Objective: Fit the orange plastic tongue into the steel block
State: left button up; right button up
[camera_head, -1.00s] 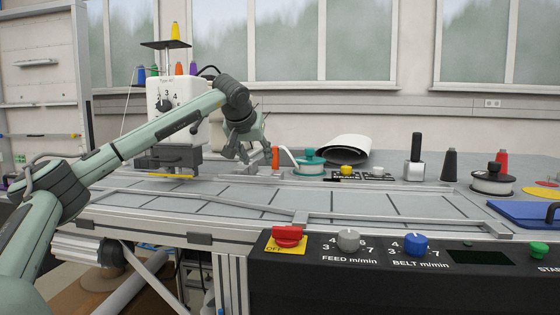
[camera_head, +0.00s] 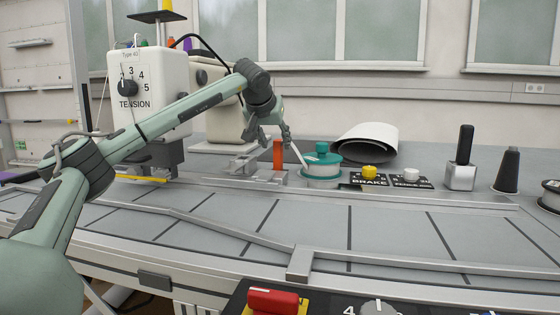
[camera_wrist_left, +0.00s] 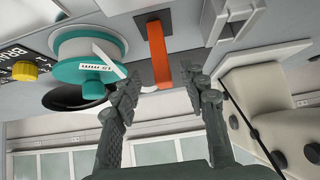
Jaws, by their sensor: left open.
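The orange plastic tongue (camera_head: 278,153) stands upright near the back of the bench. It also shows in the left wrist view (camera_wrist_left: 159,52) as a flat orange strip. A small grey metal block (camera_head: 243,165) with an opening, perhaps the steel block, is just left of it; a slotted piece also shows in the wrist view (camera_wrist_left: 232,20). My left gripper (camera_head: 275,141) is open and empty. Its fingers (camera_wrist_left: 157,85) appear on either side of the tongue, with no clear contact. My right gripper is not in view.
A teal reel (camera_head: 321,172) with a white strip stands close to the right of the tongue. The white TENSION machine (camera_head: 150,90) is at the left. A black-handled metal block (camera_head: 460,177) stands at the right. The front bench panels (camera_head: 310,225) are clear.

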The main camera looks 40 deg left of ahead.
aim_at(276, 148)
pick_arm(q)
jog(key=x, duration=0.5)
jog(key=shift+w+a+f, duration=0.1)
jog(key=shift+a+f, duration=0.05)
jog(key=shift+f, duration=0.15)
jog(key=shift+w+a+f+p, duration=0.15)
jog(key=shift+w+f+p, duration=0.15)
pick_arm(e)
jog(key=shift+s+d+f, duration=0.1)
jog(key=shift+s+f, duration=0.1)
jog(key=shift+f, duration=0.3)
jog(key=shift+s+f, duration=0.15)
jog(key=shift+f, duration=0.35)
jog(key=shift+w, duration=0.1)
pick_arm(q)
grip_shut()
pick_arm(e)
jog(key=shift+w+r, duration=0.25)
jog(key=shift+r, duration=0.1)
